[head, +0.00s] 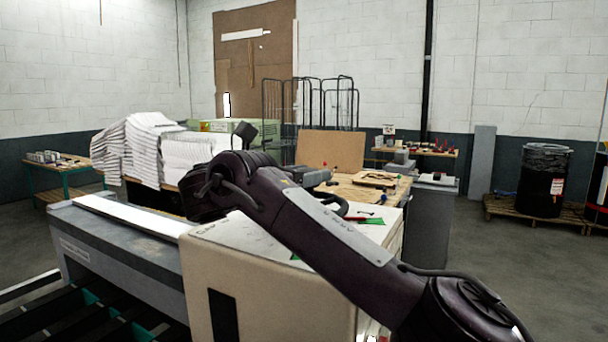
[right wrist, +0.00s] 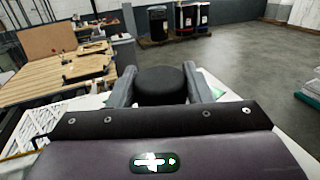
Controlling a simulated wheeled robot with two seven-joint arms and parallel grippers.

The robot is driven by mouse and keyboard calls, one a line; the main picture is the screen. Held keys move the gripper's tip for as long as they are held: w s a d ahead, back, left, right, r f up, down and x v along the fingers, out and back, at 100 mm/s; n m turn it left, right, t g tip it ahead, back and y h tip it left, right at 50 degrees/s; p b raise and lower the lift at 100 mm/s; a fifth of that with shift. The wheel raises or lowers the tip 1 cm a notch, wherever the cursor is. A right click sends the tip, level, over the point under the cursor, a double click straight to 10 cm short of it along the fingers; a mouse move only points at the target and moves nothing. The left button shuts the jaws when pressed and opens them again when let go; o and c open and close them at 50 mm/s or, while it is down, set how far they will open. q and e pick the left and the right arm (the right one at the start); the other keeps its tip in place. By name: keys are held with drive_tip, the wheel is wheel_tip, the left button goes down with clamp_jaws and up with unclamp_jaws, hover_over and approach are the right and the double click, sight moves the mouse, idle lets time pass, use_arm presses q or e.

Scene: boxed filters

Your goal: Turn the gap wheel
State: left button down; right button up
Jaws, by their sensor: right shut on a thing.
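The gap wheel (right wrist: 160,86) shows in the right wrist view as a dark, round knob. It sits between the two grey fingers of my right gripper (right wrist: 162,90), which are shut on its sides. In the head view, my right gripper (head: 316,178) is above the pale machine housing (head: 265,275), largely hidden by my dark arm. I cannot make out the wheel clearly there. My left gripper is not in view.
The grey conveyor side (head: 110,242) runs left of the housing. Stacked white filters (head: 140,150) stand behind it. A wooden workbench (head: 350,190) with small tools lies beyond. A black barrel (head: 543,180) stands at right on a pallet, with open floor in front.

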drive_tip(key=o, duration=1.2)
drive_tip(key=shift+c, duration=0.2)
drive_tip(key=shift+o, duration=1.1)
wheel_tip(320, 180, up, 20)
drive_tip(key=p, duration=1.6)
drive_tip(key=shift+w, duration=0.1)
